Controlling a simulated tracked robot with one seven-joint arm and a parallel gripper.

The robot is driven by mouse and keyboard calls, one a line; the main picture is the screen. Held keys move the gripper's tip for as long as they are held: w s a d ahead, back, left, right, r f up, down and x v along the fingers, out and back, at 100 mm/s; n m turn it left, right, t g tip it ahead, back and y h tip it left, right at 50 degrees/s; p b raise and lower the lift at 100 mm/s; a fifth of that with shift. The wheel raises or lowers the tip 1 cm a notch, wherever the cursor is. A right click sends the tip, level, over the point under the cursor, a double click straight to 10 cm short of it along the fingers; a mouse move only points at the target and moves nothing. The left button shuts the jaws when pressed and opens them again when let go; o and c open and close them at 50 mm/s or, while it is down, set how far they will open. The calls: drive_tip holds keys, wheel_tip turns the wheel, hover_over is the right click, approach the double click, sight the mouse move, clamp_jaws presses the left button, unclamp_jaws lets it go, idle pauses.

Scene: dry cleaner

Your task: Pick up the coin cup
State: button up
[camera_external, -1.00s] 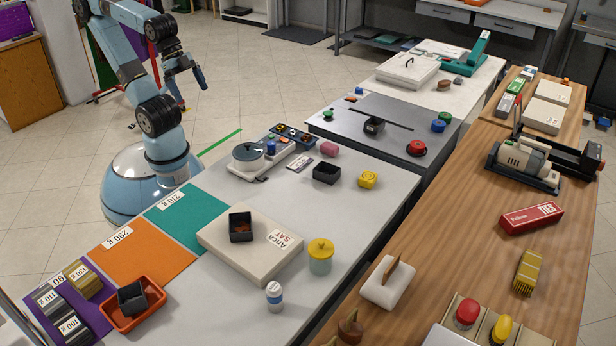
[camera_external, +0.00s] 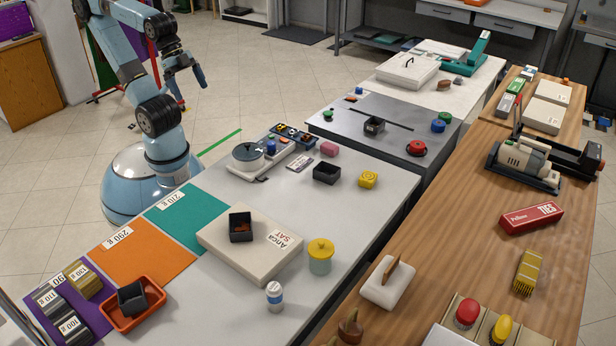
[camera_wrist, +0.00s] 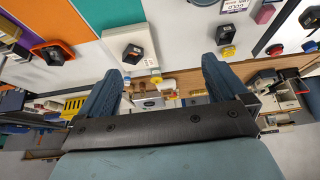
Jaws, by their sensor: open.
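Several small black square cups are in view, and none carries a label I can read as the coin cup. One black cup with brownish, coin-like contents (camera_external: 240,227) stands on the white box at the table's middle; it also appears in the wrist view (camera_wrist: 132,54). An empty-looking black cup (camera_external: 326,173) stands on the white table near the yellow round item. Another (camera_external: 374,125) is on the grey counter, and one (camera_external: 132,298) sits tilted in the orange tray. My gripper (camera_external: 188,82) is open and empty, raised beyond the table's far-left side, well away from all cups.
The white box (camera_external: 270,262) has a yellow-lidded jar (camera_external: 320,256) and a white bottle (camera_external: 274,296) beside it. A scale (camera_external: 248,158) stands near the table's far-left edge. The orange tray (camera_external: 158,294) is at the front left.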

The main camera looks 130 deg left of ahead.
wheel_tip(320, 180, up, 5)
drive_tip(key=w+d+f+m+g+h, duration=0.1)
drive_tip(key=w+d+f+m+h, duration=0.15)
drive_tip(key=w+f+m, duration=0.75)
drive_tip(key=w+d+f+m+t+y, duration=0.2)
drive_tip(key=w+d+f+m+y, duration=0.2)
drive_tip(key=w+d+f+m, duration=0.9)
drive_tip(key=w+d+r+m+t+h, duration=0.1)
drive_tip(key=d+r+m+t, duration=0.25)
drive_tip(key=d, duration=0.45)
drive_tip(key=d+r+m+t+h, duration=0.1)
drive_tip(key=d+r+m+t, duration=0.2)
drive_tip(key=d+r+m, duration=0.35)
drive_tip(key=s+d+r+m+t+h, duration=0.3)
drive_tip(key=s+d+r+m+h, duration=0.45)
drive_tip(key=s+d+r, duration=0.55)
drive_tip(key=y, duration=0.1)
approach(134, 298)
drive_tip(key=shift+t, duration=0.25)
drive_tip(key=s+r, duration=0.1)
drive_tip(key=r, duration=0.1)
drive_tip(key=s+a+r, duration=0.1)
drive_tip(key=s, duration=0.1)
drive_tip(key=shift+s+a+r, duration=0.2)
drive_tip(key=shift+r, duration=0.2)
drive_tip(key=x, duration=1.3)
drive_tip(key=shift+w+d, duration=0.15)
drive_tip(key=shift+w, duration=0.15)
